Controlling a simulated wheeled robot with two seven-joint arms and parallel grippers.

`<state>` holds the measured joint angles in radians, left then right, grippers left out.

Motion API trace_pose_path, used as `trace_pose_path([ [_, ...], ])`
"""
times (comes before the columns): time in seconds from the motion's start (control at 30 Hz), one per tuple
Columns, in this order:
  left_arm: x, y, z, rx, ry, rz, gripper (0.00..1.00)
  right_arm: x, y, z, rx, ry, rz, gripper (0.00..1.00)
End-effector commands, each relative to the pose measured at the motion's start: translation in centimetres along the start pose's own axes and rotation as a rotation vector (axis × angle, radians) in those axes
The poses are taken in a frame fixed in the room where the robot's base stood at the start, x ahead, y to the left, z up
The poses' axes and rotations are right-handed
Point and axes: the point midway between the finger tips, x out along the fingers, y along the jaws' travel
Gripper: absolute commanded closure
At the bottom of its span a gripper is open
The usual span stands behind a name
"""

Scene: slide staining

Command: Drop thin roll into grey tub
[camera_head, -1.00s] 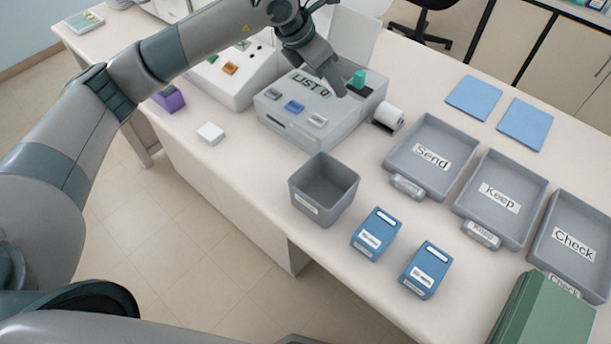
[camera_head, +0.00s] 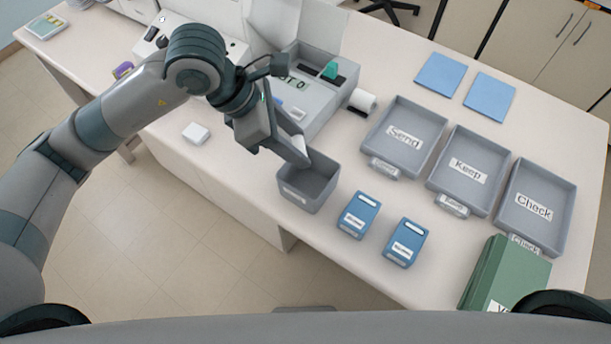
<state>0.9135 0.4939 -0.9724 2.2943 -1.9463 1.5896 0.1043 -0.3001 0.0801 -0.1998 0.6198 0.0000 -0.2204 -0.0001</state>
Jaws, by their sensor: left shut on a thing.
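The grey tub (camera_head: 308,190) is a small open box with a pale label on its front, standing near the front edge of the table. My left gripper (camera_head: 299,152) is over the tub's back left rim, pointing down and right. It is shut on a small white thing (camera_head: 301,143), which looks like the thin roll and is mostly hidden by the fingers. The inside of the tub that shows looks empty. My right gripper is out of view.
A grey machine (camera_head: 322,105) with a white roll (camera_head: 362,101) at its side stands behind the tub. Two blue boxes (camera_head: 358,215) are right of the tub. Labelled trays (camera_head: 408,125) and a green box (camera_head: 505,275) are farther right. A white block (camera_head: 196,133) lies left.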

Motion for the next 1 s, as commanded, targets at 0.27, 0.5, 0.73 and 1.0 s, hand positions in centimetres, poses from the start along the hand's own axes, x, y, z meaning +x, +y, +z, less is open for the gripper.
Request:
trace_pose_path([
  [0.27, 0.3, 0.0, -0.2, -0.002, 0.001, 0.000, 0.76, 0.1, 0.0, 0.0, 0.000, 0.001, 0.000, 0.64],
  [0.5, 1.9, 0.0, -1.1, -0.002, 0.001, 0.000, 0.76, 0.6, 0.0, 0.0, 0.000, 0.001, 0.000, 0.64],
  [0.73, 3.8, 0.1, -2.3, -0.003, 0.002, 0.000, 0.76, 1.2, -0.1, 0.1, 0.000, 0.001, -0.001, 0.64],
  [1.0, 5.1, 0.1, -3.0, -0.003, 0.000, 0.001, 0.76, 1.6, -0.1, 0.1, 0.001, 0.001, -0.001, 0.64],
])
